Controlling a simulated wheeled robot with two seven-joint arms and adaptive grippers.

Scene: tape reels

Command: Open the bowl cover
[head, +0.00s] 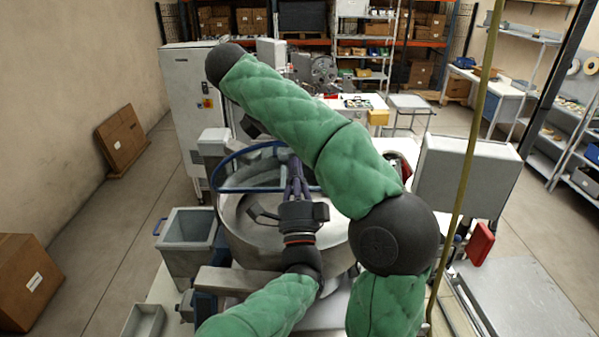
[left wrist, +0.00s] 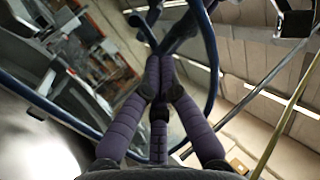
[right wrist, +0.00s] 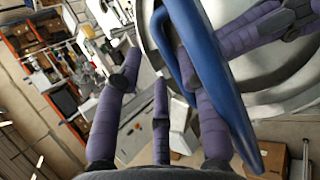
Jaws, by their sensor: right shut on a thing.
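The large metal bowl (head: 335,240) stands in front of me. Its cover shows as a curved blue rim (head: 228,160) at the bowl's upper left; it also shows in the left wrist view (left wrist: 212,60). My left gripper (head: 295,165) is over the bowl, inside the curve of the rim, its purple fingers drawn together with nothing visible between them. My right arm hides this gripper in the head view.
A grey square bin (head: 187,228) stands left of the bowl. A white cabinet (head: 187,95) is behind it. A grey box-shaped unit (head: 463,178) stands to the right. Cardboard boxes (head: 25,283) are on the left floor. My right arm crosses above the bowl.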

